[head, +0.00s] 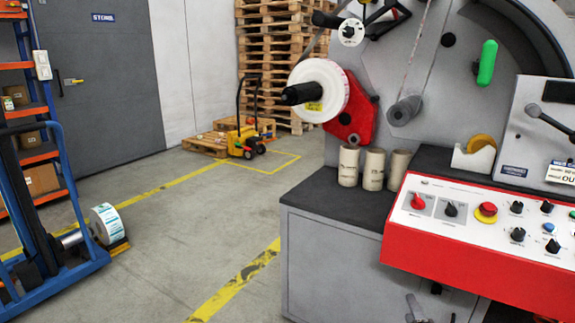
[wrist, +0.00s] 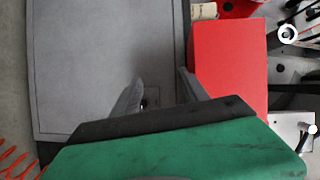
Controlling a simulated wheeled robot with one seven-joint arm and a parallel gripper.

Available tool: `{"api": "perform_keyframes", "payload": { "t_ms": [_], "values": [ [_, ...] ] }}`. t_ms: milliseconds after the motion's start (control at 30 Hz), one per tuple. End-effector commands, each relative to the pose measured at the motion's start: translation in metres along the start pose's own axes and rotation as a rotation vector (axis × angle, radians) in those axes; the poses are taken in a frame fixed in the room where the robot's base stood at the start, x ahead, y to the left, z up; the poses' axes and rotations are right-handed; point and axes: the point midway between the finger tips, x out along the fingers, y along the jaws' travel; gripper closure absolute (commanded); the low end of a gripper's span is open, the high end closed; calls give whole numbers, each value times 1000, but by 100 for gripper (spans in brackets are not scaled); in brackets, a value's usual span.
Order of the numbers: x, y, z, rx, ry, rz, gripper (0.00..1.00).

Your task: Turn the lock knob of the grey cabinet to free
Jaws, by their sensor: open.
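The grey cabinet (head: 330,255) stands under the machine in the head view. Its grey front also fills the left and middle of the wrist view (wrist: 105,50), turned sideways. A small dark knob (head: 436,288) shows on its front below the red control panel; its setting is too small to read. My gripper (wrist: 161,77) is open, its two grey fingers apart and nothing held between them, with the cabinet front behind. A small dark spot (wrist: 146,103) by the left finger may be a knob, mostly hidden. Grey finger-like parts (head: 414,308) at the head view's bottom edge seem to be mine.
The red control panel (head: 470,265) juts out above the cabinet front and shows beside my right finger in the wrist view (wrist: 232,60). Cardboard cores (head: 348,166) stand on the dark top. Clear floor (head: 215,220) lies left of the cabinet.

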Motion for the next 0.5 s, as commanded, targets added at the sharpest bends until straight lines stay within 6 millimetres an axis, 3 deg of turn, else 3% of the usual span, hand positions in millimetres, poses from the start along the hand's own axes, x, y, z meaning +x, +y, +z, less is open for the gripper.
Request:
{"api": "perform_keyframes", "payload": {
  "t_ms": [33,133,233,333,400,500],
  "values": [
    [3,-31,17,-65,-68,12,48],
    [5,-75,62,-250,-245,70,48],
    [-14,-140,121,-542,-493,168,48],
    [-63,-197,158,-863,-724,309,48],
    [-106,-237,163,-1053,-844,418,48],
    [-169,-284,154,-1236,-958,566,48]
  ]
}}
